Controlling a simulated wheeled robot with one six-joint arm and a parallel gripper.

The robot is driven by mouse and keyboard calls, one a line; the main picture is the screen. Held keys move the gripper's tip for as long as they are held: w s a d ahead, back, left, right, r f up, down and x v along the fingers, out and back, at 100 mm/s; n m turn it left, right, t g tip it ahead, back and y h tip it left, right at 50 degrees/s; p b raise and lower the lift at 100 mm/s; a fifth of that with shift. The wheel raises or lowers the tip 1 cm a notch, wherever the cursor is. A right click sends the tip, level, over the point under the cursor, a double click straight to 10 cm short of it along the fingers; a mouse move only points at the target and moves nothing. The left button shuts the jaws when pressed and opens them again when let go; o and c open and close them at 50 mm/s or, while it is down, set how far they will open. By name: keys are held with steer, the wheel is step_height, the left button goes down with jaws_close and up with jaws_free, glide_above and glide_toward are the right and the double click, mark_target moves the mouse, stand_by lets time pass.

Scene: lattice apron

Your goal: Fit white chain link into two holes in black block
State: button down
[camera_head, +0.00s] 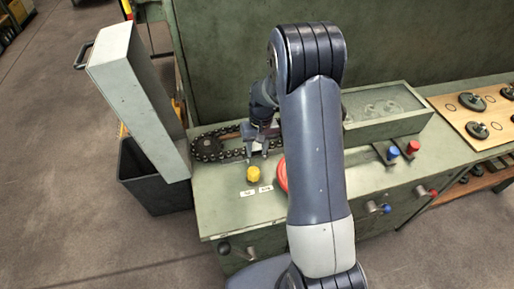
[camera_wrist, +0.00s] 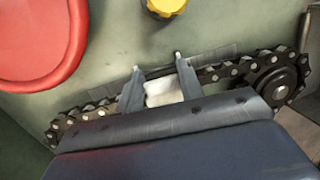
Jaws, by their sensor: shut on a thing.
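My gripper (camera_head: 257,154) points down over the green bench beside the black chain (camera_head: 230,133). In the wrist view its two fingers (camera_wrist: 158,66) are shut on a white chain link (camera_wrist: 163,92), which sits between them in line with the chain (camera_wrist: 235,70). Chain shows on both sides of the fingers, and the right run curves round a dark sprocket (camera_wrist: 272,88). My gripper body hides the link's lower side and the chain just behind it. I cannot make out the two holes or tell whether the link touches the chain's black end blocks.
A yellow knob (camera_head: 253,174) and a red disc (camera_head: 283,174) stand close in front of the chain. A grey panel (camera_head: 140,100) stands open at the left, above a black bin (camera_head: 150,178). A clear-topped box (camera_head: 385,112) lies right of my arm.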

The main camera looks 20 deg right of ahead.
steer(key=shift+f+b, duration=0.3)
stand_by(0.4)
steer(key=c, duration=0.9)
jaws_free()
steer(key=shift+o, duration=0.5)
steer(key=o, duration=0.5)
steer(key=shift+r, duration=0.1)
steer(key=shift+r+p, duration=2.85)
steer(key=shift+r, duration=1.4)
